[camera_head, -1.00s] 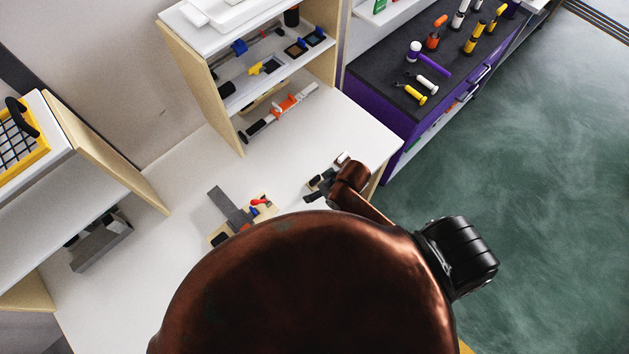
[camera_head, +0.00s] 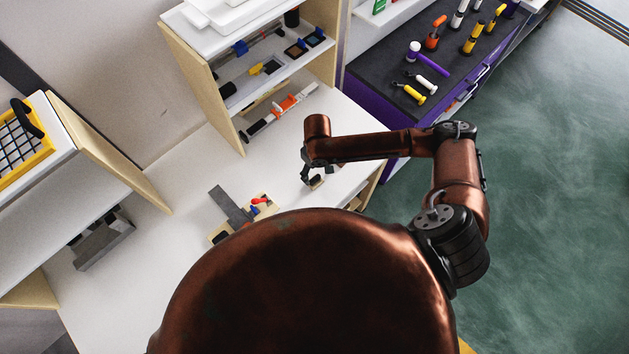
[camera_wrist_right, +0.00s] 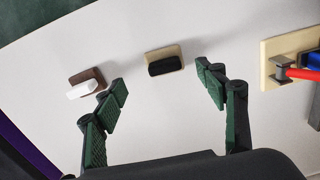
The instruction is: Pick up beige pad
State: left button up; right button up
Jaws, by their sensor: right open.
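The beige pad (camera_wrist_right: 163,51) lies on the white table in the wrist view, with a black block-shaped part on top of it. My right gripper (camera_wrist_right: 162,80) is open and empty, its two green-padded fingers spread apart. The pad shows between and just beyond the fingertips, apart from both. In the head view my right gripper (camera_head: 309,174) hangs low over the table beside the pad (camera_head: 318,183), partly hiding it. My left gripper is not in view.
A brown pad with a white part (camera_wrist_right: 86,82) lies left of the beige pad in the wrist view. A beige board with red and blue parts (camera_wrist_right: 285,62) is at the right.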

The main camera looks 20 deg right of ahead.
aim_at(316, 179)
jog(key=f, duration=0.2)
jog(key=f+p, duration=0.1)
jog(key=f, duration=0.4)
jog(key=shift+s+a, duration=0.2)
jog(key=shift+a, duration=0.1)
jog(key=shift+c, duration=0.3)
jog(key=c, duration=1.2)
jog(key=shift+r, duration=0.15)
jog(key=shift+r, duration=0.55)
jog(key=shift+s+a+r+b, duration=0.2)
jog(key=shift+s+a+r, duration=0.15)
jog(key=shift+s+r, duration=1.8)
jog(key=shift+s+a+r+b, duration=0.15)
jog(key=shift+s+a+r, duration=0.2)
jog(key=shift+s+r, duration=1.8)
jog(key=shift+s+a+r+b, duration=0.2)
jog(key=shift+s+a+r, duration=0.15)
jog(key=shift+s+r, duration=1.8)
